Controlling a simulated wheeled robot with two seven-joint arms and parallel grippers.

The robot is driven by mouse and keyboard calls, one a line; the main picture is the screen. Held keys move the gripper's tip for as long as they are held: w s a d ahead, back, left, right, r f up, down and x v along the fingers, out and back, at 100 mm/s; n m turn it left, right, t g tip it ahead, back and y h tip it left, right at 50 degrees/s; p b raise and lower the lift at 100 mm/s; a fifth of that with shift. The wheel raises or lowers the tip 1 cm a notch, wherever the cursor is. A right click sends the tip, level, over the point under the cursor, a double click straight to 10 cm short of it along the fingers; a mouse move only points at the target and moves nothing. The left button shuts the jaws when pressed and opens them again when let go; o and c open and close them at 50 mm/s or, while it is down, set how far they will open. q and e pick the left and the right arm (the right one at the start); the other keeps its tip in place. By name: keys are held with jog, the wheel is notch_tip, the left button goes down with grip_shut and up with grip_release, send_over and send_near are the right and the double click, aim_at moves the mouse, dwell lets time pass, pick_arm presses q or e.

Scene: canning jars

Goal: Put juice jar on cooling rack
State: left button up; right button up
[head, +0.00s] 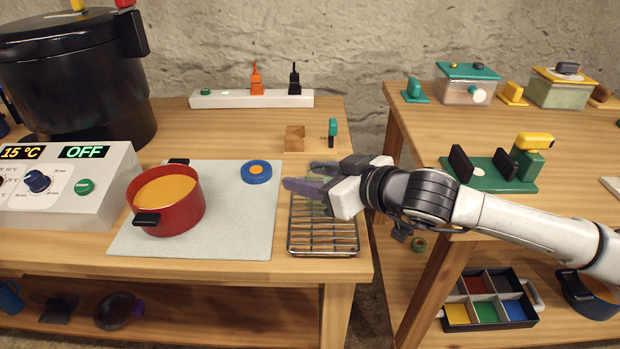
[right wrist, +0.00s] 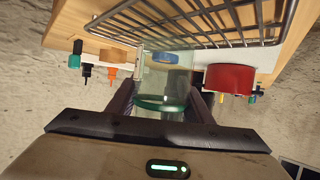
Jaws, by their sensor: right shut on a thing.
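The wire cooling rack (head: 323,238) lies at the right front of the left table, beside the grey mat. My right gripper (head: 308,187) is over the back part of the rack. In the right wrist view my right gripper (right wrist: 163,100) is shut on a clear, greenish glass jar (right wrist: 163,82), held between its two fingers. In the head view the jar is mostly hidden by the gripper. The rack's bars (right wrist: 215,22) show close to the jar in the wrist view; I cannot tell whether they touch. My left gripper is not in view.
A red pot (head: 180,215) of orange liquid and a blue ring with an orange centre (head: 257,171) rest on the grey mat (head: 255,235). A white power strip (head: 225,99) lies behind. A gap separates the tables. The rack's front part is bare.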

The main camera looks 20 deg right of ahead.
jog(key=shift+f, duration=0.15)
jog(key=shift+f, duration=0.15)
jog(key=o, duration=1.4)
jog(key=shift+r, duration=0.2)
jog(key=b+v, duration=0.1)
jog(key=v, duration=0.9)
jog(key=shift+s+d, duration=0.25)
jog(key=shift+s, duration=0.05)
jog(key=shift+s+d+r, duration=0.2)
jog(key=shift+s+r, duration=0.05)
jog(key=shift+s, duration=0.25)
